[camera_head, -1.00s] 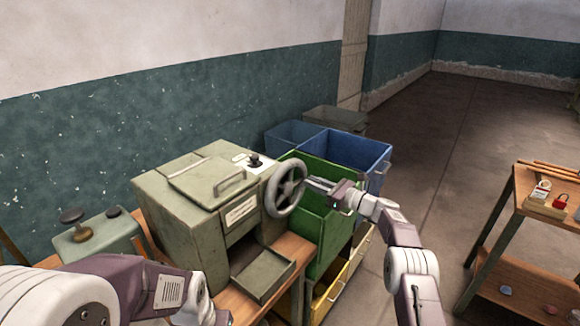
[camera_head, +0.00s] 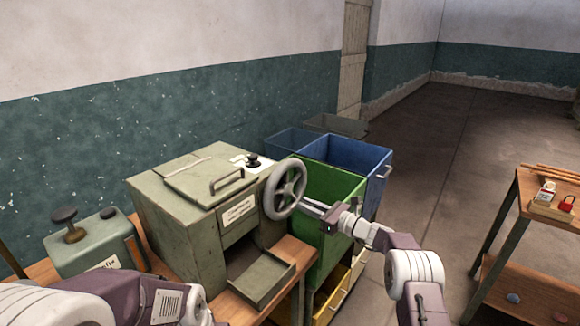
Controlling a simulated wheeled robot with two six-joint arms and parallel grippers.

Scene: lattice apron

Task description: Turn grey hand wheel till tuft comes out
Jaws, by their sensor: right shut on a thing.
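The grey hand wheel (camera_head: 285,189) is on the right side of a grey-green machine (camera_head: 187,222) that stands on a wooden bench. My right gripper (camera_head: 308,206) reaches in from the right, with its fingers shut at the wheel's lower right rim. The machine's open tray (camera_head: 262,280) juts out below its front opening, and its visible floor looks empty. I see no tuft. My left arm enters at the lower left, but its gripper is out of the picture.
Green (camera_head: 334,184) and blue (camera_head: 356,158) bins stand behind and right of the machine. A smaller green device (camera_head: 95,245) sits at the left. A side table (camera_head: 548,186) with padlocks stands at the right. The floor between is clear.

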